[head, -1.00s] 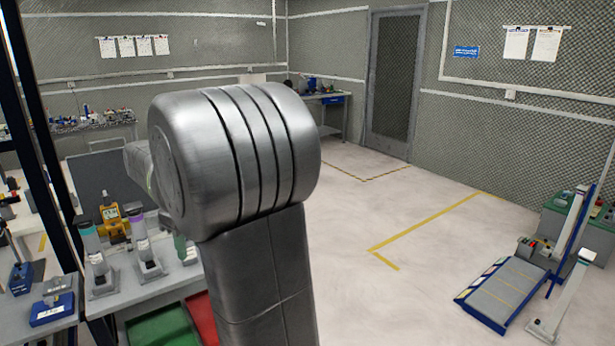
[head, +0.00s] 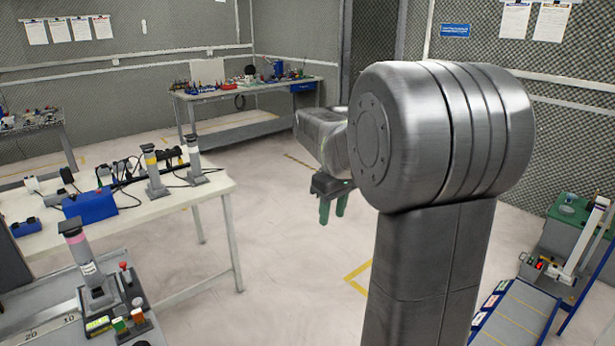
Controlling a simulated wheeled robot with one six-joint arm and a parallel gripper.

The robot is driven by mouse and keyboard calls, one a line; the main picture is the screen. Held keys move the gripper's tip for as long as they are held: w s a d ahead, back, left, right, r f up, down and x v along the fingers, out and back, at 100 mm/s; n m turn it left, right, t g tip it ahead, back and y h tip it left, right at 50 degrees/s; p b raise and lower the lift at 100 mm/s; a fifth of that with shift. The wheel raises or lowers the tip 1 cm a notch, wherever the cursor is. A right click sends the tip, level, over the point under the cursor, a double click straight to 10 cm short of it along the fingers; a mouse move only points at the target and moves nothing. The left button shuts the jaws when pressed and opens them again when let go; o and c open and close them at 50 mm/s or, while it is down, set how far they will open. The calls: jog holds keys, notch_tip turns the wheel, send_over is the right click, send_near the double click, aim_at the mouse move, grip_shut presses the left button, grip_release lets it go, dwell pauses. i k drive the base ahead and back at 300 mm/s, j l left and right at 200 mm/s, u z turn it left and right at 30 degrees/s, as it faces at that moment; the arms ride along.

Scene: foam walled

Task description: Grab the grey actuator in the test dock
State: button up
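A grey cylindrical actuator (head: 82,252) with a pink band leans in a dark dock (head: 125,312) with coloured buttons and a lit green display, at the lower left. Two more cylindrical actuators stand upright on the white table, one with a yellow band (head: 153,172) and one with a pale body and dark top (head: 195,162). I cannot tell for sure which is the grey one of the task. My gripper (head: 332,207) hangs over open floor right of the table, its green fingers apart and empty, touching nothing.
The white table (head: 205,192) carries cables, a blue box (head: 90,206) and small devices. A workbench (head: 245,88) stands at the back wall. A blue-edged ramp (head: 515,318) and a green box (head: 575,213) are at the right. The floor between is clear.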

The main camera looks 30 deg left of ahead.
aim_at(100, 293)
jog(key=i+u, duration=0.85)
jog(key=i+l+u, duration=0.4)
jog(key=i+j+u, duration=0.2)
jog(key=u, duration=0.2)
jog(key=i+j+u, duration=0.1)
jog(key=i+u, duration=0.15)
jog(key=u, duration=0.15)
jog(key=i+j+u, duration=0.1)
jog(key=i+u, duration=0.15)
jog(key=u, duration=0.15)
jog(key=i+u, duration=0.2)
jog(key=u, duration=0.15)
jog(key=i+j+u, duration=0.2)
jog(key=i, duration=0.25)
